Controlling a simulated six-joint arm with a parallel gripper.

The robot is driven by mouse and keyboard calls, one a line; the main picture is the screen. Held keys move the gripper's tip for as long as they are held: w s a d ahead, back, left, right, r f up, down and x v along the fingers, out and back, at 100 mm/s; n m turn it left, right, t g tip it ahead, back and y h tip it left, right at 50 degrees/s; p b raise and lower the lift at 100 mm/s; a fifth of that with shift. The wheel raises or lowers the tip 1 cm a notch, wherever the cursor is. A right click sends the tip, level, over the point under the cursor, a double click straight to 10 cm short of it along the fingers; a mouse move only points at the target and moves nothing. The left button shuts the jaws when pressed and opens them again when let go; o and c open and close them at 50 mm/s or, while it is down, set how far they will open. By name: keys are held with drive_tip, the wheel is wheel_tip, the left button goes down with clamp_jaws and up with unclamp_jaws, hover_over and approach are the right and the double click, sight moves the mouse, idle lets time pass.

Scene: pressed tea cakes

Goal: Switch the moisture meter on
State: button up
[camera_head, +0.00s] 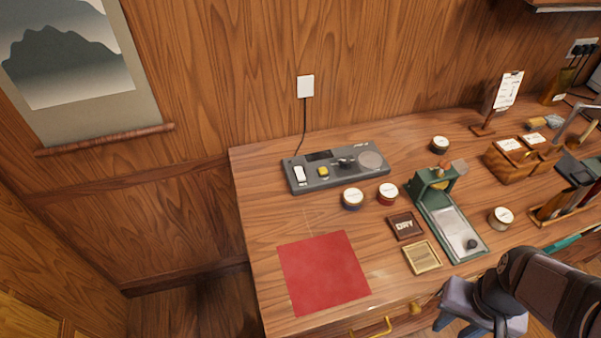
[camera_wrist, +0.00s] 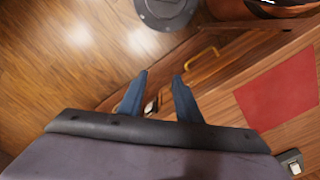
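The moisture meter is likely the long grey device (camera_head: 335,177) at the back left of the table, below the wall. It has a white rocker switch (camera_head: 300,175) at its left end, a yellow button (camera_head: 323,172), a dark display (camera_head: 318,156) and a round pale pad (camera_head: 371,160). I cannot tell the rocker's position. A corner of the device (camera_wrist: 283,158) shows at the lower right of the wrist view. My gripper (camera_head: 468,327) is in front of the table's front edge, far from the meter. Its blue fingers (camera_wrist: 160,76) are apart with nothing between them.
A red cloth (camera_head: 325,272) lies at the front left. Round tins (camera_head: 352,199) stand in front of the meter. A green press (camera_head: 445,215) and two small plaques (camera_head: 423,257) are to the right. A black cord (camera_head: 304,125) runs to a wall socket (camera_head: 306,86).

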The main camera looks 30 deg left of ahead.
drive_tip(key=shift+c, duration=0.7)
drive_tip(key=c, duration=0.5)
drive_tip(key=shift+w+a+r, duration=0.1)
drive_tip(key=shift+w, duration=0.2)
clamp_jaws()
drive_tip(key=w+a+r+n+t, duration=0.1)
drive_tip(key=w+a+r+n, duration=0.15)
drive_tip(key=w+a, duration=0.55)
drive_tip(key=w+a+r+n+t, duration=0.15)
drive_tip(key=w+a+r, duration=0.25)
drive_tip(key=w+a, duration=0.45)
drive_tip(key=w+a+r+n+y, duration=0.1)
drive_tip(key=a+r+n, duration=0.1)
drive_tip(key=a, duration=1.1)
drive_tip(key=w+a+r+n+y, duration=0.1)
drive_tip(key=a+r+n+y, duration=0.1)
drive_tip(key=a, duration=1.1)
wheel_tip(320, 180, up, 3)
drive_tip(key=shift+w+a+f+n+t+p, duration=0.15)
drive_tip(key=shift+w+a+n+t+p, duration=0.05)
drive_tip(key=shift+w+n+t+p, duration=0.25)
drive_tip(key=shift+s, duration=0.1)
